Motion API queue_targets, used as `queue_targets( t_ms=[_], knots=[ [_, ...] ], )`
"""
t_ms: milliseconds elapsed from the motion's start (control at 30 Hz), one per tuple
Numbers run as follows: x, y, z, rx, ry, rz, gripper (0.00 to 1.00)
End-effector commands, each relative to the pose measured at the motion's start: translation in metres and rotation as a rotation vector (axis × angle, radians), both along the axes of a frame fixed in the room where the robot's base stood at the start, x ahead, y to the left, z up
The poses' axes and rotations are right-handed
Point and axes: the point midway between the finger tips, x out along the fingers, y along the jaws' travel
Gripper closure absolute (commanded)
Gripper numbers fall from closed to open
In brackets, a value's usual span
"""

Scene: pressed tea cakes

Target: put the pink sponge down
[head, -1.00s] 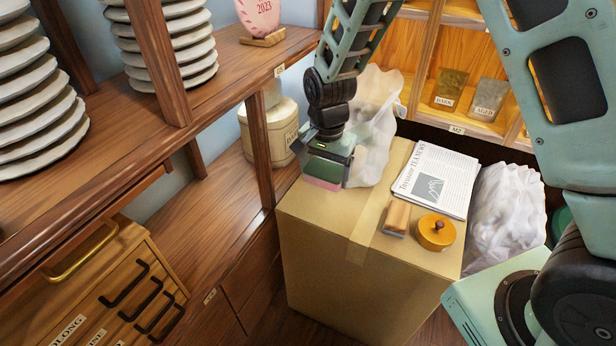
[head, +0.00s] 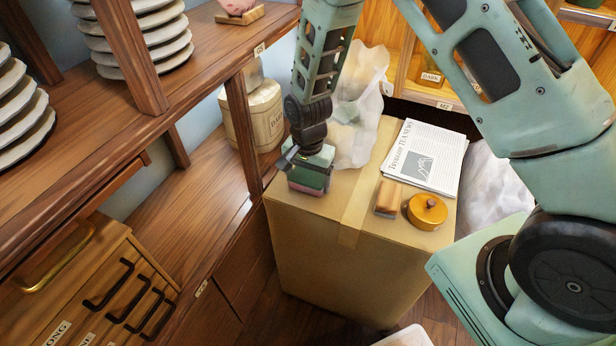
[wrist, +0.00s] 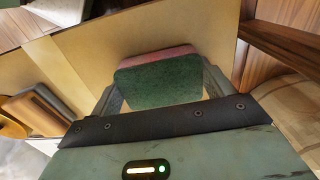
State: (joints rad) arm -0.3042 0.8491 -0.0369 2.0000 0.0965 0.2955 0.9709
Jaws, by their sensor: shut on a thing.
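The pink sponge (head: 305,190) has a green upper layer and a pink lower layer. My gripper (head: 310,168) points down and is shut on the sponge, over the near left part of the cardboard box's top (head: 335,206). Its two fingers are on either side of the sponge in the wrist view (wrist: 158,80), where the green face is towards the camera and a pink strip shows behind it. The sponge is very low over the box top; I cannot tell whether it touches it.
A crumpled white bag (head: 357,115) is behind my gripper. A wooden shelf (head: 215,100) stands left. Bare cardboard lies between sponge and block.

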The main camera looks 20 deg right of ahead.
Motion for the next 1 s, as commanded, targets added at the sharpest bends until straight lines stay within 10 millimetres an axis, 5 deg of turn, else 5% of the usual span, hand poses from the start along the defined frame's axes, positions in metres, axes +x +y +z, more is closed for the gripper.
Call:
queue_targets(
  t_ms=[267,300,367,667,1000],
  knots=[
    [0.0,0.0,-0.003,0.0,-0.001,0.0,0.41],
    [0.0,0.0,-0.002,0.0,-0.001,0.0,0.11],
    [0.0,0.0,-0.002,0.0,-0.001,0.0,0.0],
    [0.001,0.0,0.004,0.0,-0.003,0.0,0.0],
    [0.002,0.001,0.067,0.001,-0.007,0.0,0.0]
  ],
)
